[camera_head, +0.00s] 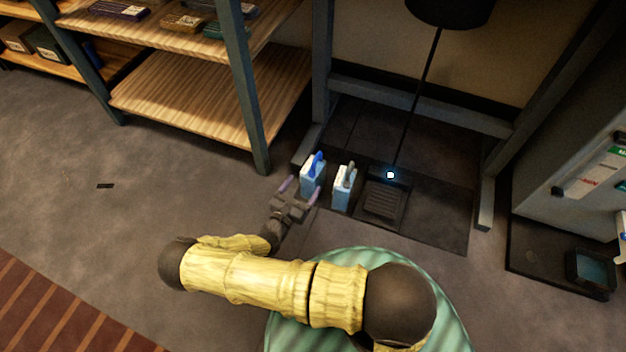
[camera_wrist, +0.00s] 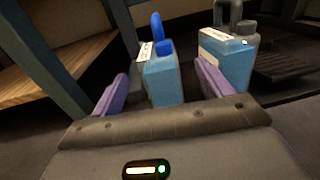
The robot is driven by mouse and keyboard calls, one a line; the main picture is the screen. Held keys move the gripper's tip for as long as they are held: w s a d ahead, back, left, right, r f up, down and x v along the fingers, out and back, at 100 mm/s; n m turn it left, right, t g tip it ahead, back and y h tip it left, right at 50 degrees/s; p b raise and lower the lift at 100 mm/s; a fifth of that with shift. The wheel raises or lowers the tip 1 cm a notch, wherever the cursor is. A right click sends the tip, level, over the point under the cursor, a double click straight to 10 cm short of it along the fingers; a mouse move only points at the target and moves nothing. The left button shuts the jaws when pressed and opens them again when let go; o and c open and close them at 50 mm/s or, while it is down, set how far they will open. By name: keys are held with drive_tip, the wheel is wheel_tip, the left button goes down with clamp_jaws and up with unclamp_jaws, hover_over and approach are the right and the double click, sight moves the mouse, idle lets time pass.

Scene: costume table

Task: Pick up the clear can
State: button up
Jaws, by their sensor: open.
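Two small pale-blue cans with white labels stand upright side by side on the dark floor panel. The left can (camera_head: 311,180) has a blue handle; it also shows in the wrist view (camera_wrist: 164,84). I cannot tell for sure which is the clear can. My gripper (camera_head: 300,189) is open, with its purple fingers on either side of the blue-handled can in the wrist view. Contact is not visible. The right finger overlaps the lower left of the grey-handled can.
A wooden shelf unit (camera_head: 200,95) with a grey post stands close at left. A black lamp base (camera_head: 384,203) with a thin pole is just right of the cans. Grey frame legs (camera_head: 487,203) flank the panel. Open floor (camera_head: 120,215) lies at left.

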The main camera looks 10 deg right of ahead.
sight(307, 180)
drive_tip(key=shift+b+x, duration=0.3)
drive_tip(key=shift+x, duration=1.35)
drive_tip(key=shift+w+d+f+b, duration=0.1)
drive_tip(key=shift+w+d+b, duration=0.1)
drive_tip(key=shift+b, duration=0.1)
drive_tip(key=b+x, duration=0.2)
drive_tip(key=x, duration=0.2)
drive_tip(key=shift+w+b, duration=0.2)
drive_tip(key=shift+b, duration=0.1)
drive_tip(key=shift+w, duration=0.15)
clamp_jaws()
drive_tip(key=shift+r, duration=0.2)
